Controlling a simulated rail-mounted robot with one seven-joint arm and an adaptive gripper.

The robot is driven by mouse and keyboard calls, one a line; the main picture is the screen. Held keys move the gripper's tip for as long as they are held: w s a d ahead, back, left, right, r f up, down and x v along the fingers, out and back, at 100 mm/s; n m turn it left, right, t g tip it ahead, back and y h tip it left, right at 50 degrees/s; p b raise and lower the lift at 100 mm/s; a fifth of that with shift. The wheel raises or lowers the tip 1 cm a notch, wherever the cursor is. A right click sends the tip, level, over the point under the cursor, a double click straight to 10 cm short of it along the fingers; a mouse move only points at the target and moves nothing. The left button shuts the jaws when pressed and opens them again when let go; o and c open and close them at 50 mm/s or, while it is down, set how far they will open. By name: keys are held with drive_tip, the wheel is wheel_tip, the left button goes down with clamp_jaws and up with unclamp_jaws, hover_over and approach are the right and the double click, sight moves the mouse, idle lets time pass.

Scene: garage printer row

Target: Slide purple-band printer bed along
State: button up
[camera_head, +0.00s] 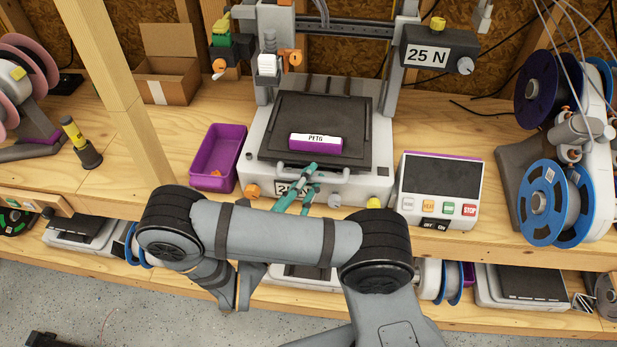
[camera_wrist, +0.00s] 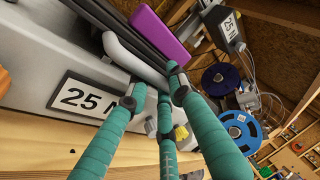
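The printer bed (camera_head: 276,117) is a dark plate on the white printer. It carries a purple block labelled PETG (camera_head: 316,142), which also shows in the wrist view (camera_wrist: 158,33). A pale bar handle (camera_head: 290,171) runs along the bed's front edge; it shows close up in the wrist view (camera_wrist: 134,55). My gripper (camera_head: 308,173) has teal fingers at the middle of this handle. In the wrist view the fingers (camera_wrist: 158,80) stand apart, with tips on either side of the handle. Contact with the handle is not clear. My arm crosses the foreground below the printer.
A purple bin (camera_head: 241,158) stands left of the printer, and a control panel (camera_head: 440,178) with a dark screen stands right. A wooden post (camera_head: 115,85) rises at the left. Blue spools (camera_head: 549,202) stand at the right. Bare bench lies left of the bin.

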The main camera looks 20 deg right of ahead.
clamp_jaws()
idle(0.3)
drive_tip(key=shift+w+r, duration=0.1)
